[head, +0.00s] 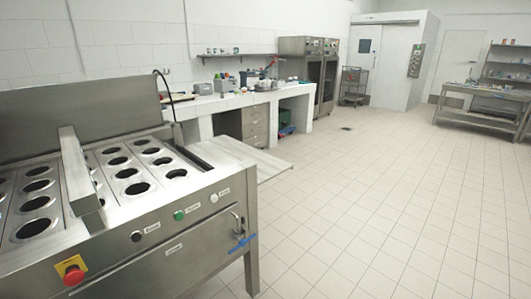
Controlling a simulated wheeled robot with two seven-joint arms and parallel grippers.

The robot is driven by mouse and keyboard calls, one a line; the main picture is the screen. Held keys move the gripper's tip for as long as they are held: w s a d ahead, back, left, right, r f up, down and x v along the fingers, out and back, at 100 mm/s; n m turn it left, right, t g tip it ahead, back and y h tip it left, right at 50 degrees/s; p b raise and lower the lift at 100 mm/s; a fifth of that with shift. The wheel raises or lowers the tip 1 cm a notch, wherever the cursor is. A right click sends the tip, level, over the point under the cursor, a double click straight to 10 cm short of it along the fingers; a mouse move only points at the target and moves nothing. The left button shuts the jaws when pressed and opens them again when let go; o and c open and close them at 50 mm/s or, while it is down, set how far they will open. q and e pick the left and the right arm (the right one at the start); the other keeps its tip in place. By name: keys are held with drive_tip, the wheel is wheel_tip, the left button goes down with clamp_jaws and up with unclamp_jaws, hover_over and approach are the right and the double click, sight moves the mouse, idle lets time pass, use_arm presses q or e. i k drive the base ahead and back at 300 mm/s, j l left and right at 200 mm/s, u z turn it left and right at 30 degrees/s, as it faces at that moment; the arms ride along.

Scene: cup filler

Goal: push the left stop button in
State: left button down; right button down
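The cup filler (165,255) is a steel machine at the lower left of the head view, with rows of round holes in its top. A red stop button on a yellow square plate (71,271) sits at the left end of its front panel. I cannot tell whether the button is in or out. A black button (136,236), a green button (179,215) and a white button (213,198) follow to the right on the same panel. Neither of my grippers is in view.
A steel side shelf (255,160) sticks out from the machine's right. A door handle (237,224) with a blue piece is on the front. A white counter (245,98) and ovens (308,70) stand behind. The tiled floor (380,200) to the right is clear.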

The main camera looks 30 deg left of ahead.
sight(74, 277)
drive_tip(key=u, duration=2.45)
